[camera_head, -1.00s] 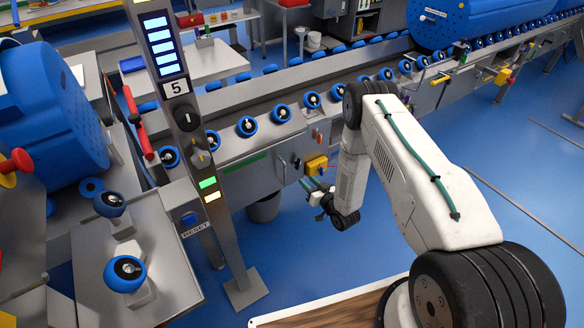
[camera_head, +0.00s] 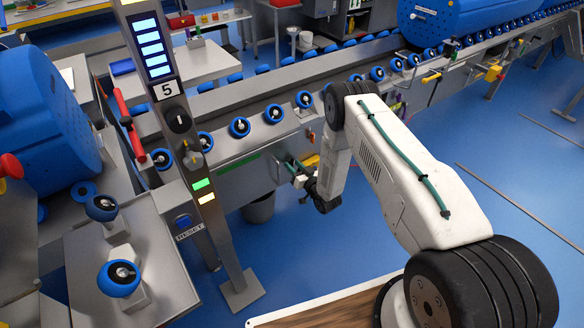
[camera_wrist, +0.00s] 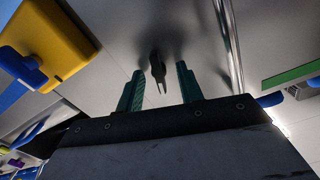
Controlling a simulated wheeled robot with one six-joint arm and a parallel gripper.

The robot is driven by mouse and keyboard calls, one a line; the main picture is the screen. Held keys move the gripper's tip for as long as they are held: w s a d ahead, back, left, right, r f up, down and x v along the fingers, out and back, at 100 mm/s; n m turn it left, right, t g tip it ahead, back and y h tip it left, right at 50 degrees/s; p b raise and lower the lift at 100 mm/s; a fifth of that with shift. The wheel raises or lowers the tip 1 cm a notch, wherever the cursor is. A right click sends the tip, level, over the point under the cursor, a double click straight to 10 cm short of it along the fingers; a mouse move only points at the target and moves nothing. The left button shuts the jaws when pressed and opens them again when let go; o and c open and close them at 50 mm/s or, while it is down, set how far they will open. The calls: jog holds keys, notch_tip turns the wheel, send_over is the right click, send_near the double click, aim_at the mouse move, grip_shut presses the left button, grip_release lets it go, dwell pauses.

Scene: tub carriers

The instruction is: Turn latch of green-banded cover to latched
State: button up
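The cover's green band (camera_head: 238,162) shows on the grey side of the conveyor, left of my gripper. It also shows at the right in the wrist view (camera_wrist: 292,74). A small dark latch handle (camera_wrist: 157,72) stands out from the grey panel in the wrist view. My gripper (camera_wrist: 159,88) is open, its two green fingers apart on either side of the handle's free end. I cannot tell whether they touch it. In the head view my gripper (camera_head: 294,172) is close to the panel, and the latch cannot be made out there.
A yellow block (camera_wrist: 50,42) sits on the panel at the left in the wrist view. A bright metal rail (camera_wrist: 230,42) runs right of the fingers. In the head view, a control post (camera_head: 185,140) stands left of my arm.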

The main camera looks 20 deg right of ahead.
grip_shut()
jog(key=shift+a, duration=0.2)
jog(key=shift+d+m, duration=0.1)
jog(key=shift+m, duration=1.7)
jog(key=shift+f, duration=0.1)
grip_release()
jog(key=shift+d, duration=0.1)
jog(key=shift+s+d, duration=0.15)
jog(key=shift+s, duration=0.2)
jog(key=v, duration=0.7)
